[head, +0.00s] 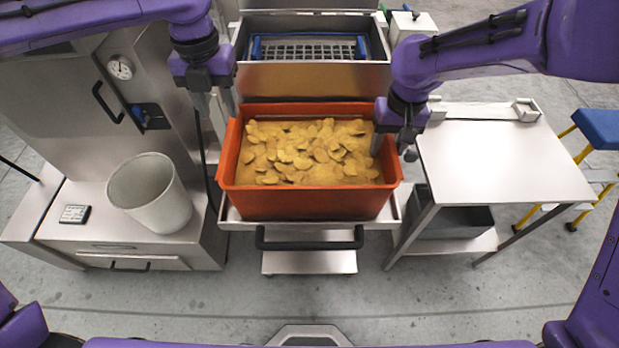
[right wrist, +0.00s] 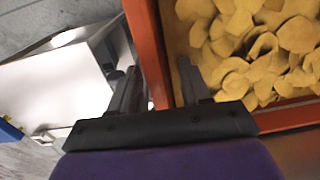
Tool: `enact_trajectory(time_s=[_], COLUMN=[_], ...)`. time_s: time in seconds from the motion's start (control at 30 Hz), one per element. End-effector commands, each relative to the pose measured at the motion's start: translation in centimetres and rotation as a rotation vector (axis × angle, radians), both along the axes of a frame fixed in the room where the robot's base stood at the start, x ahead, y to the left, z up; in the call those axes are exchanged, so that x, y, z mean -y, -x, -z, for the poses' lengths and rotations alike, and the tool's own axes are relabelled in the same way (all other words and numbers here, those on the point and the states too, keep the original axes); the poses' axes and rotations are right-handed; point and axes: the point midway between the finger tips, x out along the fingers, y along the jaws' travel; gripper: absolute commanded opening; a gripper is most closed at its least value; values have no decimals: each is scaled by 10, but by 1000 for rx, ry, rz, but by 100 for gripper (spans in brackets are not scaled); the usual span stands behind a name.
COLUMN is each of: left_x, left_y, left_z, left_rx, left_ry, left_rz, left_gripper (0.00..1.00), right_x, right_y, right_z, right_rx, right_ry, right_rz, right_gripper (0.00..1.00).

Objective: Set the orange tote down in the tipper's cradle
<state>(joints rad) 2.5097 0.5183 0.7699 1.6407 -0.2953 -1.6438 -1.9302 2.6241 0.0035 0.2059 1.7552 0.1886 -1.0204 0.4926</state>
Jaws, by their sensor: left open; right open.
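The orange tote (head: 305,204), full of yellow chips (head: 305,152), sits upright on the tipper's metal cradle (head: 232,222) at the centre of the head view. My left gripper (head: 219,108) is open at the tote's left rim near the back. My right gripper (head: 393,145) is open at the right rim. In the right wrist view, the jaws of the right gripper (right wrist: 160,92) stand either side of the tote's wall (right wrist: 148,50), one finger over the chips. Whether the fingers touch the wall cannot be told. The cradle's floor under the tote is hidden.
A metal hopper with a grate (head: 308,48) stands behind the tote. A white bucket (head: 150,195) stands on the cabinet at left. A steel table (head: 500,165) is at right, with a blue stool (head: 598,128) beyond. A black handle (head: 310,240) runs along the front.

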Motion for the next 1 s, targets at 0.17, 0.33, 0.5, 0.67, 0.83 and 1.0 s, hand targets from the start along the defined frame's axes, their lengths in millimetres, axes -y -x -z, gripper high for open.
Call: enact_trajectory(time_s=[0.17,0.33,0.5,0.67,0.83,1.0], left_x=[0,0,0,0,0,0], left_y=[0,0,0,0,0,0], left_z=[-15,-16,-16,-15,-15,-15], left_rx=[0,-1,-1,-1,-1,-1], left_ry=[1,1,1,1,1,1], left_rz=[0,0,0,0,0,0], left_gripper=[48,48,48,48,48,48], right_x=[0,1,3,5,5,5], right_y=[0,-1,0,1,1,1], right_z=[-2,-32,-77,-108,-120,-121], right_rx=[1,6,6,4,2,1], right_ry=[0,-1,-2,-1,-1,-1], right_rz=[0,0,-1,0,1,0], right_gripper=[47,47,47,47,47,47])
